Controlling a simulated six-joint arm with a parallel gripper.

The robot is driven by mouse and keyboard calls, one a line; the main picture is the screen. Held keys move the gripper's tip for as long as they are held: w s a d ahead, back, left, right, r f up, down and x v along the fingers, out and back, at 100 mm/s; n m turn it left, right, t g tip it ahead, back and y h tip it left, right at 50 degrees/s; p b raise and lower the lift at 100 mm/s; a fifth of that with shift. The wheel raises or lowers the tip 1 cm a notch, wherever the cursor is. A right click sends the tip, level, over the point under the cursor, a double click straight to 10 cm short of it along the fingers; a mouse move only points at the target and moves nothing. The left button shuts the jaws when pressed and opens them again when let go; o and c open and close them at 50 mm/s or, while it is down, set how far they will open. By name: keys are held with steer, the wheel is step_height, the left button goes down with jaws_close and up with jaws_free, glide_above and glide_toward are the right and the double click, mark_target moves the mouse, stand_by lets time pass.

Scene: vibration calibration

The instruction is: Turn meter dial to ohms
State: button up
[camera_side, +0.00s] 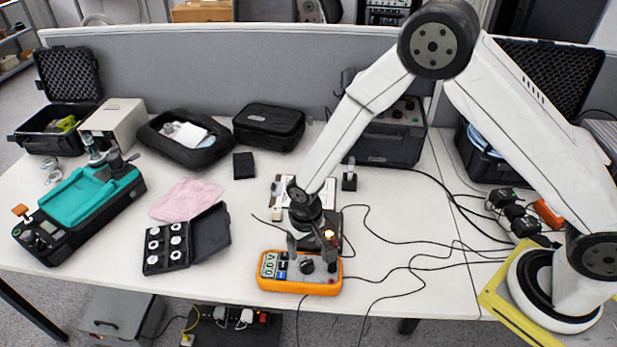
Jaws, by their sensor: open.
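An orange multimeter (330,287) lies near the front edge of the white table, below the middle of the picture. Its display at the left reads something like 0.0 V. The dark round dial (307,266) sits on the meter's face, right of the display; its pointer setting is too small to read. My gripper (309,262) points down over the meter, open, with its fingers on either side of the dial. I cannot tell whether the fingers touch the dial.
Black cables (418,268) run over the table right of the meter. An open black case of white discs (165,247), a pink cloth (187,199) and a teal-topped device (82,207) are at the left. A black unit (391,135) stands behind. The front table edge is close to the meter.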

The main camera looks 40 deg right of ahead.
mark_target(307, 262)
steer(key=shift+f, duration=3.15)
jaws_close()
steer(key=shift+m, duration=0.4)
steer(key=m, duration=0.3)
steer(key=shift+d+m, duration=0.1)
steer(key=shift+m, duration=1.9)
